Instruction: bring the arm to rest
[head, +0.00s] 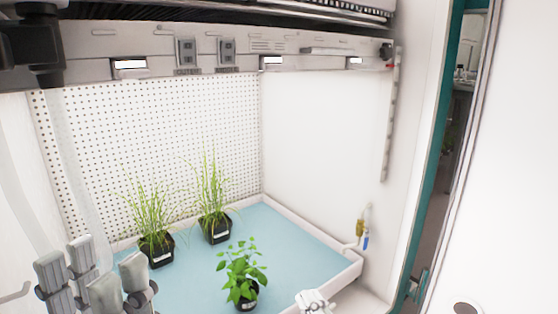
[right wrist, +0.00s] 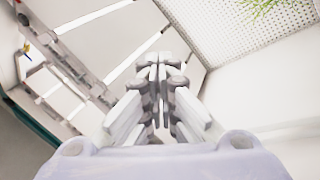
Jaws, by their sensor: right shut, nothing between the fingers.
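My left gripper (head: 97,272) is at the lower left of the head view, in front of the blue-floored tray. Its grey fingers stand apart, with nothing between them. My right gripper (right wrist: 158,70) is in the middle of the right wrist view, its fingers together and empty. In the head view only a small white piece, apparently of my right arm, shows at the bottom edge; the rest is cut off.
A tray (head: 310,240) with a blue floor holds two grassy potted plants (head: 155,245) (head: 216,228) at the back and a leafy one (head: 244,294) in front. A perforated wall (head: 150,130) stands behind. A teal-edged door frame (head: 432,150) is at the right.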

